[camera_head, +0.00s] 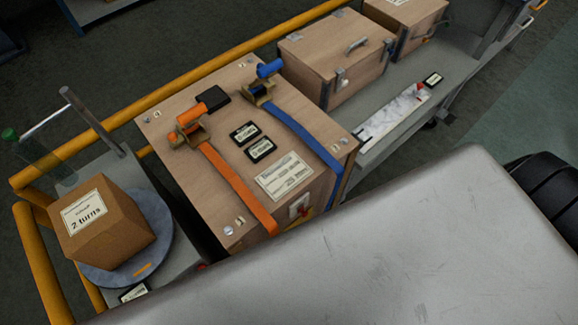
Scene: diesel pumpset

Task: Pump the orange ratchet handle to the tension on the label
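The orange ratchet handle (191,114) sits on top of a large wooden crate (240,93), near its left side. It is joined to a tan metal ratchet body (191,131), and an orange strap (238,186) runs from it down over the crate's front edge. A white label (283,177) lies on the crate top at the right front; its print is too small to read surely. Two small dark displays (244,133) lie between the orange and blue straps; their readings are not legible. Neither of my grippers is in view.
A blue ratchet (263,84) and blue strap (305,137) stand right of the orange one. A cardboard box (103,222) marked "2 turns" sits on a round turntable (155,262) at left. Yellow rails (110,122) border the cart. A grey surface (400,250) fills the front.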

